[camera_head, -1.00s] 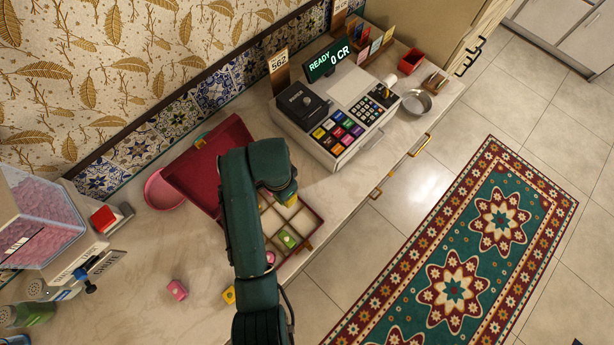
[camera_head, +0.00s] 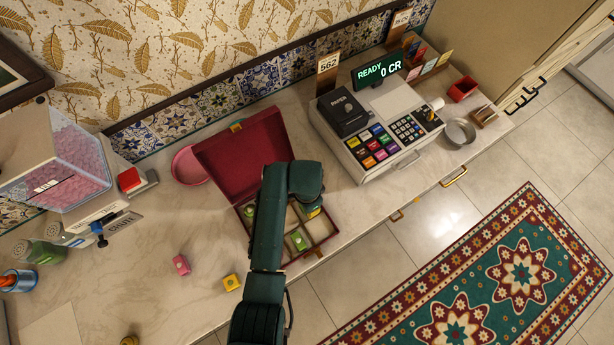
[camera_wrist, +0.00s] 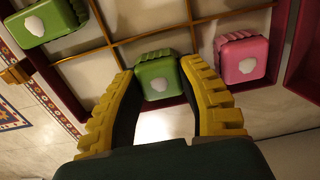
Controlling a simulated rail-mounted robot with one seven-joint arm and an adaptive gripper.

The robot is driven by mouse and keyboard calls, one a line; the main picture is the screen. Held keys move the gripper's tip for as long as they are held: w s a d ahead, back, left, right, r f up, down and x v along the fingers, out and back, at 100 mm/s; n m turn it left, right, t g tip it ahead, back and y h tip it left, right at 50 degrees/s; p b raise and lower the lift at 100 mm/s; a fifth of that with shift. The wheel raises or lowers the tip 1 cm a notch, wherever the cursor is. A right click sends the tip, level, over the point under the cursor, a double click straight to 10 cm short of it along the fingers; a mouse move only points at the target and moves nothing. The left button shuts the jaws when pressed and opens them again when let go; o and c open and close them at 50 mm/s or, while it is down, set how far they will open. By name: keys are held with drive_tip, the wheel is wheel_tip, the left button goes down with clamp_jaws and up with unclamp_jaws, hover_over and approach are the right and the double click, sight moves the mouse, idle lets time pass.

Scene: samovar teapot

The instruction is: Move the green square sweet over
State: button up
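An open dark-red box (camera_head: 233,228) with compartments stands on the counter, its lid (camera_head: 245,155) tilted back. In the wrist view, a green square sweet (camera_wrist: 157,75) with a pale mark lies in a compartment by the box wall. My gripper (camera_wrist: 158,66) has its yellow fingers apart, one on each side of this sweet; I cannot tell if they touch it. A second green sweet (camera_wrist: 42,22) lies in a compartment at upper left, a pink sweet (camera_wrist: 241,57) at right. In the head view, my arm hides part of the box; green sweets show at front (camera_head: 299,240) and left (camera_head: 249,211).
A pink sweet (camera_head: 181,265) and a yellow sweet (camera_head: 231,282) lie on the counter (camera_head: 135,285) left of the box. A pink round dish (camera_head: 188,166) is behind them. The cash register (camera_head: 375,130) stands to the right. Bare counter lies between box and register.

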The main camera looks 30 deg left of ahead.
drive_tip(key=o, duration=0.3)
wheel_tip(320, 180, up, 12)
drive_tip(key=shift+r+p, duration=0.15)
drive_tip(key=shift+p, duration=0.75)
